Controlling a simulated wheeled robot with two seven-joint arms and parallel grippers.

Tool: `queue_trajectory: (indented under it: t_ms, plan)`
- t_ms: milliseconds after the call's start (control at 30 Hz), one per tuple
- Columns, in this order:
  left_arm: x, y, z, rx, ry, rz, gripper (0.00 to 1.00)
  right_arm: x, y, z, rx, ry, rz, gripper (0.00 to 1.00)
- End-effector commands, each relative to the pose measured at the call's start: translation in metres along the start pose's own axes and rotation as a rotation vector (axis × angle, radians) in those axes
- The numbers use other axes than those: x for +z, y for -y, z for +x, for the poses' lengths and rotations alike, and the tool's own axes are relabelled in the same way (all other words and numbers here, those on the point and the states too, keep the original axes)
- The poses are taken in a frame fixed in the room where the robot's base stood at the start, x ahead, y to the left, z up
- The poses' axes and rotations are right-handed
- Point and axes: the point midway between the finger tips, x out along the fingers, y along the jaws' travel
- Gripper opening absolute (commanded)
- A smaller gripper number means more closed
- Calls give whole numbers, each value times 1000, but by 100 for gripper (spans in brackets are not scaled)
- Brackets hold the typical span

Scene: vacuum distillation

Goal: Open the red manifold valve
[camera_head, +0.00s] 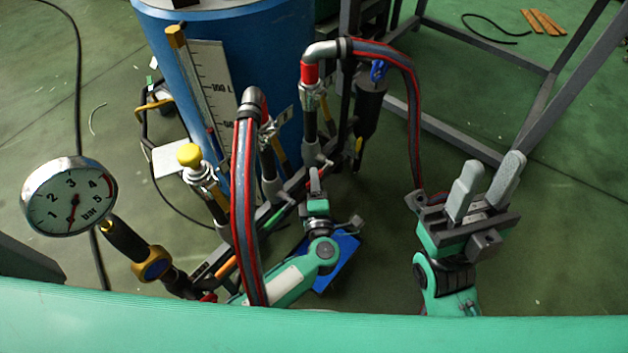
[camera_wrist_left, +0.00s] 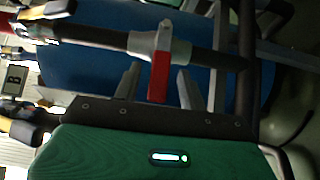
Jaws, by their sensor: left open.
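The red valve handle (camera_wrist_left: 158,76) shows in the left wrist view, hanging from a grey fitting on a dark horizontal pipe (camera_wrist_left: 100,36). My left gripper (camera_wrist_left: 157,84) is open, with one grey finger on each side of the handle and a visible gap to each. In the head view my left gripper (camera_head: 317,182) is by the manifold pipe, below the hoses.
A blue tank (camera_head: 245,50) stands behind the manifold. A red-striped hose (camera_head: 246,200) arches close to my left arm, and another hose (camera_head: 410,90) hangs between the arms. A pressure gauge (camera_head: 70,197) is at left. A metal frame (camera_head: 470,50) stands back right.

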Motion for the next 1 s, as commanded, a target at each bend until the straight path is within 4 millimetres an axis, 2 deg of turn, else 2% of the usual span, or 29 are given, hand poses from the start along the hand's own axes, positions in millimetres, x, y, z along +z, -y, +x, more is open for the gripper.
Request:
queue_trajectory:
  t_ms: [167,467,667,700,1000]
  plan:
    - [0,0,12,0,0,1,42,-1,0,1,-2,-14,-1,36]
    - [0,0,14,0,0,1,42,-1,0,1,-2,-15,-1,36]
    - [0,0,14,0,0,0,3,-1,0,1,-2,-15,0,36]
    - [0,0,14,0,0,0,0,-1,0,1,-2,-15,0,36]
    - [-5,3,14,9,-1,-9,0,0,0,-3,-2,-13,0,36]
